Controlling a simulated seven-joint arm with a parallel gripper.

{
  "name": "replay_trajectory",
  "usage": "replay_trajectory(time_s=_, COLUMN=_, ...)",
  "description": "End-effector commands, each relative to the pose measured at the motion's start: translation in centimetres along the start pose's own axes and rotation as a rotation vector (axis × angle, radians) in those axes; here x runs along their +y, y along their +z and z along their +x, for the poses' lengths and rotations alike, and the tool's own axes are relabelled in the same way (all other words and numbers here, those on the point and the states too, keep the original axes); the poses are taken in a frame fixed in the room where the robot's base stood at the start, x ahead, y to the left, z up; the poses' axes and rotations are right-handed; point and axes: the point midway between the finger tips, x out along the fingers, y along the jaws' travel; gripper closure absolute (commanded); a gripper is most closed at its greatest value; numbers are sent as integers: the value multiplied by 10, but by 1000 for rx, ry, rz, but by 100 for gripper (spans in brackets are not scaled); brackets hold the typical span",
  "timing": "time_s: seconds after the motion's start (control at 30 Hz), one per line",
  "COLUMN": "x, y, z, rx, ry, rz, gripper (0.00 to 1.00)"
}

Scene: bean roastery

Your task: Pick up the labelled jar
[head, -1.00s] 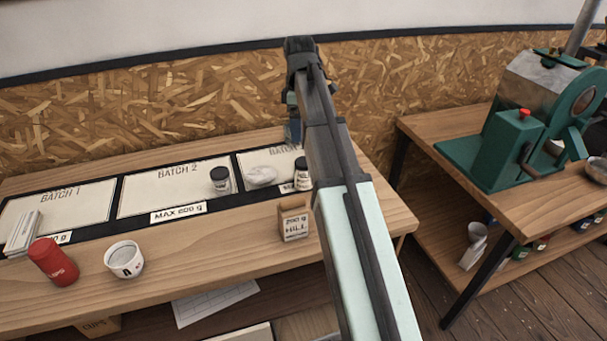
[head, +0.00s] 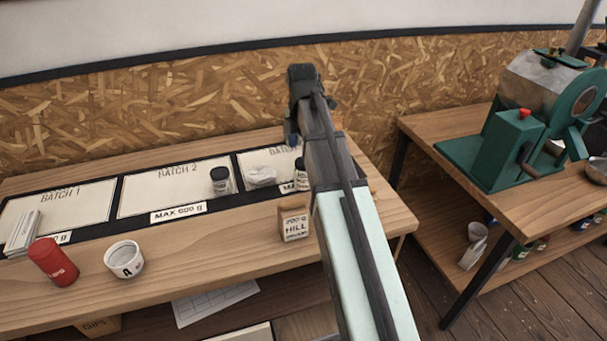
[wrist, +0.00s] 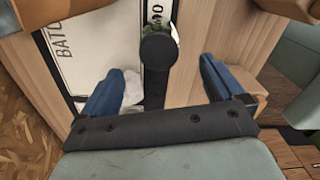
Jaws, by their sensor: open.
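Two dark-lidded jars with white labels show in the head view. One jar (head: 221,181) stands on the batch 2 card. The other jar (head: 299,175) stands at the batch 3 card, partly hidden by my arm. In the wrist view a round black jar lid (wrist: 158,52) shows from above, with a bit of label and greenish side at its far edge. My gripper (wrist: 162,67) is open, its blue fingers apart on either side of that lid's line. Its height above the jar cannot be told.
A crumpled white item (head: 262,176) lies left of the partly hidden jar, close to the left finger in the wrist view. A paper bag (head: 295,224) stands in front. A green machine (head: 520,145) is at right.

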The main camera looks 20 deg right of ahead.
Motion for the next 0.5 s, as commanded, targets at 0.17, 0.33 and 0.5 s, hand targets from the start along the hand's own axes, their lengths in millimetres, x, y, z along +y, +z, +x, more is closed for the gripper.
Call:
replay_trajectory(time_s=0.17, x=-1, y=0, z=25, rx=1, ry=-1, rz=1, gripper=5)
replay_trajectory(time_s=0.33, x=0, y=0, z=38, rx=0, ry=0, rz=2, gripper=5)
replay_trajectory(time_s=0.5, x=0, y=0, z=41, rx=0, ry=0, rz=2, gripper=5)
